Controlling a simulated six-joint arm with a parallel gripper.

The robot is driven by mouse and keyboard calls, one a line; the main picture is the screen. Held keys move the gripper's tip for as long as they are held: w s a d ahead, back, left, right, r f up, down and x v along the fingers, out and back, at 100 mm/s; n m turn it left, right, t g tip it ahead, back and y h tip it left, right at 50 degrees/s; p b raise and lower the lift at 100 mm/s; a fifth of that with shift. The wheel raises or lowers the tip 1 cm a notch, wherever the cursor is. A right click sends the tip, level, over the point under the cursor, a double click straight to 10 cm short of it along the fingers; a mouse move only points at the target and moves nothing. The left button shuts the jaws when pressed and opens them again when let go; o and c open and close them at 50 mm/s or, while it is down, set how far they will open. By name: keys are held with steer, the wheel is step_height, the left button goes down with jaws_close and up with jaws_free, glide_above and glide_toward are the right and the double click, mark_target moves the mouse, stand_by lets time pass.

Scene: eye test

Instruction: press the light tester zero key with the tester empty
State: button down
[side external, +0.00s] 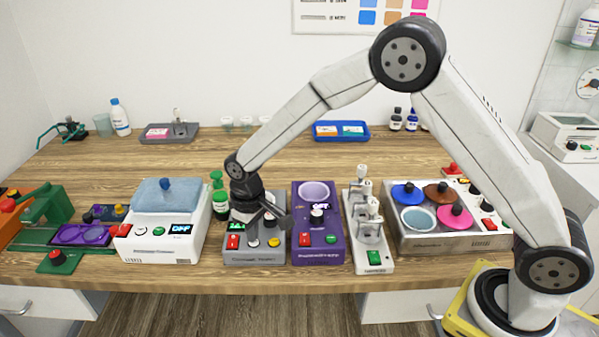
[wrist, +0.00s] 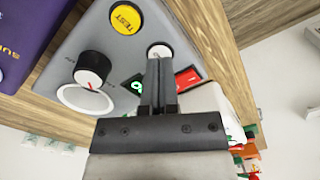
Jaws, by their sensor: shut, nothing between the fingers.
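The light tester (side external: 235,257) is a grey box on the bench in the side view, left of a purple device. Its sloped panel fills the upper wrist view. There I see a round white key (wrist: 158,49), a yellow TEST key (wrist: 126,17), a red switch (wrist: 188,78), a partly hidden green display (wrist: 137,86) and a black knob (wrist: 92,66). A pale round port (wrist: 72,99) shows nothing on it. My gripper (wrist: 159,66) is shut and empty, its tips at the white key's near edge. I cannot tell whether they touch it. The key's marking is unreadable.
A purple device (side external: 302,252) stands close on the tester's right, and a white device (side external: 135,248) with a blue lid on its left. A green bottle (side external: 218,195) stands close behind on the left. The bench (side external: 330,155) behind is mostly clear.

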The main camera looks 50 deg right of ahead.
steer(key=shift+f, duration=0.3)
steer(key=shift+r, duration=0.15)
stand_by(0.5)
step_height(320, 180, up, 8)
stand_by(1.1)
stand_by(0.3)
steer(key=shift+m+t, duration=0.7)
steer(key=shift+m, duration=0.1)
steer(key=s+d, duration=0.8)
steer(key=shift+d+r, duration=0.1)
steer(key=s+d, duration=0.2)
steer(key=s, duration=0.3)
steer(key=s+d+f+m+t, duration=0.1)
steer(key=s+d, duration=0.2)
steer(key=s, duration=0.3)
steer(key=shift+d+f, duration=0.25)
